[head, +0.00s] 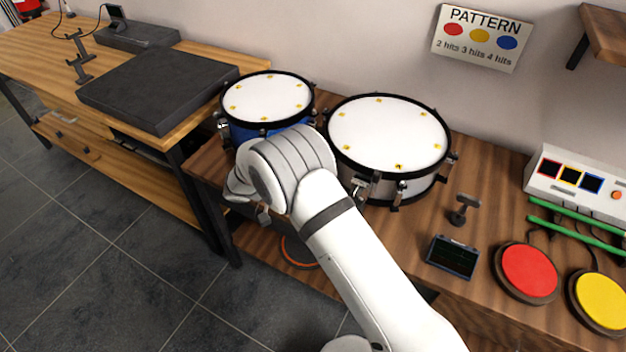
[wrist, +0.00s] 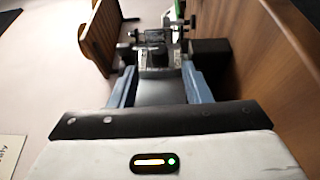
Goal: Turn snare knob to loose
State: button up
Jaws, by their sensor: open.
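Two drums with white heads and black rims stand on the brown bench: a smaller blue drum (head: 268,98) and a larger silver-shelled drum (head: 388,132). Metal hardware (head: 361,189) shows on the larger drum's front left. I cannot clearly make out the snare knob. My white arm crosses in front of the drums, its wrist covering the near side of the blue drum and hiding my gripper in the head view. In the wrist view my gripper (wrist: 158,76) is open, with bluish fingers on both sides of a dark piece with metal fittings (wrist: 154,52). Contact cannot be told.
A small dark screen (head: 453,257), a black stand (head: 464,209), a red pad (head: 529,272) and a yellow pad (head: 602,300) lie to the right. A white box (head: 575,180) stands behind green sticks (head: 575,226). A wall shelf (head: 608,30) overhangs the right.

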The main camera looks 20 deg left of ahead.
jog(key=p+v, duration=0.2)
jog(key=p, duration=0.4)
jog(key=shift+a+r+p, duration=0.1)
jog(key=shift+a+p, duration=0.1)
jog(key=shift+p, duration=0.15)
jog(key=shift+s, duration=0.1)
jog(key=shift+a, duration=0.1)
